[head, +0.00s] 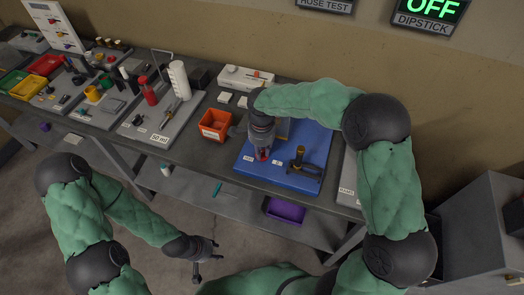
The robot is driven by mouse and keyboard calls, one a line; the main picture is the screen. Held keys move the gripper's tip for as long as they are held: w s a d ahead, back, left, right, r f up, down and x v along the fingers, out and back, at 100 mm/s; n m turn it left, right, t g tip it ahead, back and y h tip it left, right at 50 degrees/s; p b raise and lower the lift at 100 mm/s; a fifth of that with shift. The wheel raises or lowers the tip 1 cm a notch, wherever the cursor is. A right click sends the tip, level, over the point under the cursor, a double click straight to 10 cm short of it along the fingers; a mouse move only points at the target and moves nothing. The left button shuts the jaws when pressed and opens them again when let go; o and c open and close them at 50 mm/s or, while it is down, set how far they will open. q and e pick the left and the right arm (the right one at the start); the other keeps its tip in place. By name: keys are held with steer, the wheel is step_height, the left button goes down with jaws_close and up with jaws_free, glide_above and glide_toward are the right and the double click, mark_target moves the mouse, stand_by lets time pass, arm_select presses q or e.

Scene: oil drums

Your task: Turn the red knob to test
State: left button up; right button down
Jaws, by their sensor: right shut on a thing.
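A small red part, which looks like the red knob (263,155), shows on the blue board (245,176) on the workbench. My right gripper (262,154) points down over it from above, and its fingers are shut around it. The fingers and wrist cover most of the knob, so its setting cannot be read. Small white labels lie beside it on the board, too small to read. My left gripper (206,262) is empty and open, low in front of the bench, well away from the board.
A black and brass fitting (303,166) stands on the board, right of the knob. An orange bin (215,124) is to the left. A white box (245,78) stands behind. A purple tray (285,211) is on the lower shelf. A wall sign (430,12) reads OFF, DIPSTICK.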

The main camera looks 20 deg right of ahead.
mark_target(262, 152)
steer(key=shift+m, duration=0.3)
stand_by(0.4)
steer(key=c, duration=1.1)
jaws_free()
step_height(262, 152, up, 12)
